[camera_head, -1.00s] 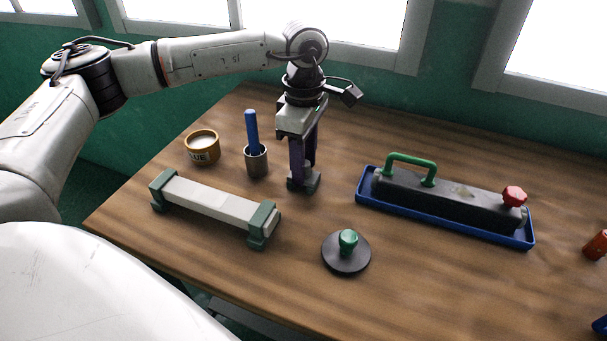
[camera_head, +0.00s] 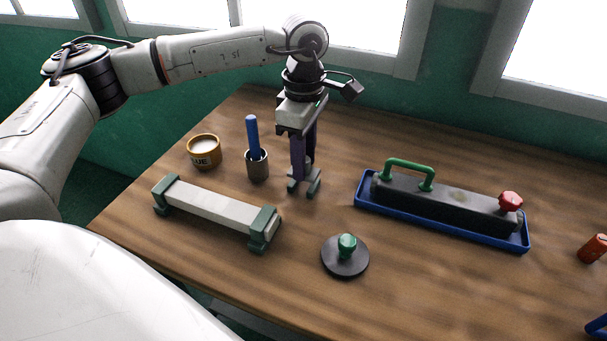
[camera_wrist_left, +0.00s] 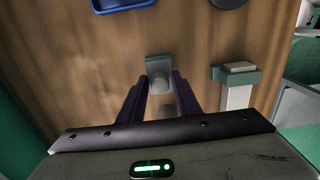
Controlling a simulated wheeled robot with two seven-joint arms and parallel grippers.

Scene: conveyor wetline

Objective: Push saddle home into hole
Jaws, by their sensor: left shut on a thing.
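My left gripper (camera_head: 304,178) points straight down over the far middle of the table, behind the round black disc. It is shut on a small grey-green piece, which I take to be the saddle (camera_head: 315,184). The piece shows low between and beside the fingers, close to the tabletop; I cannot tell whether it touches. In the left wrist view the saddle (camera_wrist_left: 158,68) shows just beyond the fingertips, with a rounded grey part between them. I cannot make out a hole; the fingers and saddle cover the spot below. My right gripper is not in view.
A pale bar with green ends (camera_head: 215,209) lies front left. A glue pot (camera_head: 204,151) and a cup with a blue handle (camera_head: 257,166) stand left of the gripper. A black disc with green knob (camera_head: 345,257) lies in front. A blue tray (camera_head: 440,231) holds a dark block at right.

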